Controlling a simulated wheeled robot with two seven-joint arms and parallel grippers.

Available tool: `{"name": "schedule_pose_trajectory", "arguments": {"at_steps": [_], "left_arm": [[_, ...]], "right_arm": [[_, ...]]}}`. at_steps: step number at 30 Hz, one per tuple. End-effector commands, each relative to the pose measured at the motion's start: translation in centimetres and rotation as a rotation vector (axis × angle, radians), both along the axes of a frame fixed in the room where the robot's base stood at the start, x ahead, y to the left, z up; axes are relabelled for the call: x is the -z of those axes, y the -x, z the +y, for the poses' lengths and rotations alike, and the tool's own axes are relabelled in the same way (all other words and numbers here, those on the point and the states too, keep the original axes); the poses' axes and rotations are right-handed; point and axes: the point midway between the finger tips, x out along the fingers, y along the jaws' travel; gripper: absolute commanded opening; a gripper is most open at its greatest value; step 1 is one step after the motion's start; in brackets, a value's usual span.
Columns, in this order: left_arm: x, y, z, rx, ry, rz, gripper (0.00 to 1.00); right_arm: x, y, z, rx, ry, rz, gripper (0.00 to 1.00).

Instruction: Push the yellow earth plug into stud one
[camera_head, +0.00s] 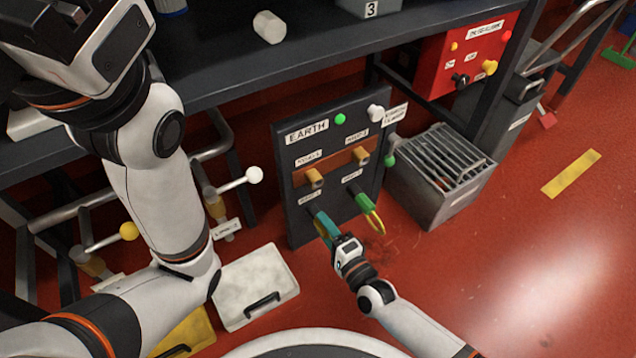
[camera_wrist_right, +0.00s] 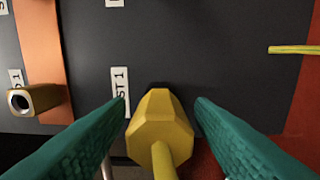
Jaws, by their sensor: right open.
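The yellow earth plug (camera_wrist_right: 160,118) sits between the two teal fingers of my right gripper (camera_wrist_right: 160,125) in the right wrist view. The fingers are open, with a gap on each side of the plug. In the head view my right gripper (camera_head: 324,226) is at the lower left of the earth panel (camera_head: 288,215) and hides most of this plug. Stud one (camera_head: 315,177), a brass post on the copper bar, is above the gripper and bare. It also shows at the left of the wrist view (camera_wrist_right: 36,99). My left arm is raised at left; its fingers do not show.
A second plug, green with a yellow loop (camera_head: 368,208), is at the panel's lower right. Stud two (camera_head: 360,157) is bare. A grey slatted box (camera_head: 437,205) stands right of the panel. A bench top (camera_head: 230,80) overhangs behind. A pale case (camera_head: 255,283) lies at lower left.

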Motion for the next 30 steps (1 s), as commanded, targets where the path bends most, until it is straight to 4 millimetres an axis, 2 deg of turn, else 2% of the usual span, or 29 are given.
{"name": "schedule_pose_trajectory", "arguments": {"at_steps": [2,9,11,12,30], "left_arm": [[-0.01,0.0,0.0,0.0,0.0,0.0,0.5],[-0.01,-0.01,0.0,0.0,0.0,0.0,0.5],[0.0,-0.01,0.0,0.0,0.0,0.0,0.5],[-0.01,-0.01,0.0,0.0,0.0,0.0,0.5],[-0.43,-0.05,0.01,-0.001,0.0,0.002,0.5]], "right_arm": [[0.0,0.0,-0.01,0.0,0.0,0.0,0.49],[0.01,0.02,-0.03,0.0,0.0,0.0,0.11],[0.02,0.03,-0.03,0.0,0.0,0.0,0.02],[-0.02,0.01,-0.02,0.0,-0.001,-0.001,0.0],[0.0,0.94,-0.72,0.0,0.001,0.001,0.0]]}}
